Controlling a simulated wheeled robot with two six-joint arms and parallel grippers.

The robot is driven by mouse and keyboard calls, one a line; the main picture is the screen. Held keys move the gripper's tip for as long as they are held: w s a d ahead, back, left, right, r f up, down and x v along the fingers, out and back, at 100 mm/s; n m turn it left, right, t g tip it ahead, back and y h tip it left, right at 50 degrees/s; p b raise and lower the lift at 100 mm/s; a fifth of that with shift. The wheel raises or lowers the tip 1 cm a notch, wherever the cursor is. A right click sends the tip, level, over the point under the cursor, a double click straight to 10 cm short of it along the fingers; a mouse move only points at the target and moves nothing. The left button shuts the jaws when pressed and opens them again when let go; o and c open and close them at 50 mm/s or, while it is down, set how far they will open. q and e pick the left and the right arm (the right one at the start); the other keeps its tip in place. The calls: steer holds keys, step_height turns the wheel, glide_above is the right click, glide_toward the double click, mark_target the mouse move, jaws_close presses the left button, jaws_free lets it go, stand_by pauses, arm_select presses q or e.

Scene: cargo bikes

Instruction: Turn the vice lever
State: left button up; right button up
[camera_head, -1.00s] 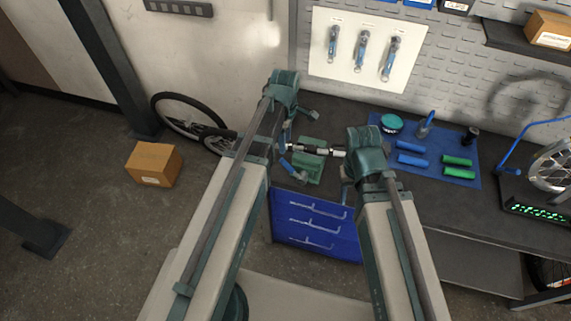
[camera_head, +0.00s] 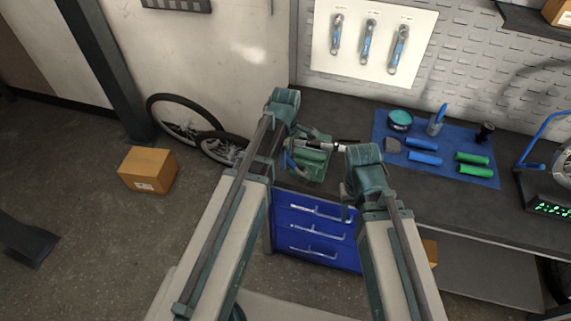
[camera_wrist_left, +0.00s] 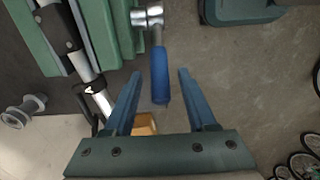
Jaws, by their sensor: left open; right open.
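The green bench vice (camera_head: 313,168) is at the bench's left end, partly hidden by my left arm. It also fills the upper left of the left wrist view (camera_wrist_left: 120,30). Its lever has a metal head (camera_wrist_left: 148,17) and a blue grip (camera_wrist_left: 160,75). A silver and black tube (camera_head: 333,147) sits at the vice. My left gripper (camera_wrist_left: 160,90) is open, and in its wrist view the blue grip appears between the two fingers; contact cannot be told. My right gripper (camera_head: 350,195) is right of the vice, its fingers mostly hidden by its wrist.
A blue mat (camera_head: 438,172) with grips and small items lies right of the vice. Blue drawers (camera_head: 315,232) are below the bench. A cardboard box (camera_head: 148,169) and wheels (camera_head: 178,120) stand on the floor at left. A tool board (camera_head: 372,45) hangs behind.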

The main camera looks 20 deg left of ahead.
arm_select(q)
steer(key=shift+f, duration=0.2)
steer(key=shift+c, duration=0.2)
jaws_close()
stand_by(1.2)
